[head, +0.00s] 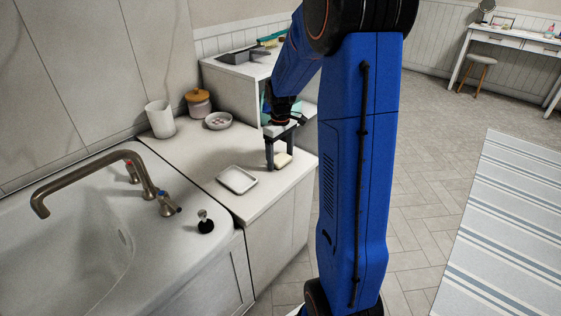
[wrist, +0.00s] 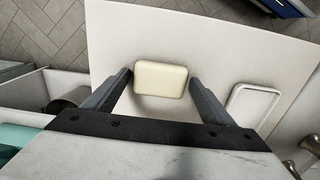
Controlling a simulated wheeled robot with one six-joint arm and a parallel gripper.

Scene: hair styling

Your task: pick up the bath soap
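The bath soap (head: 283,160) is a cream, rounded bar lying on the white counter beside the bathtub. In the wrist view the soap (wrist: 161,79) lies between the two fingers, with a gap on each side. My gripper (head: 281,163) points down over the soap and is open; it also shows in the wrist view (wrist: 160,75). One finger partly hides the soap in the head view.
A white soap dish (head: 238,179) stands on the counter near the soap, empty. A white cup (head: 160,119), a lidded jar (head: 199,103) and a small round dish (head: 218,121) stand farther back. A raised shelf unit (head: 225,82) stands behind the gripper.

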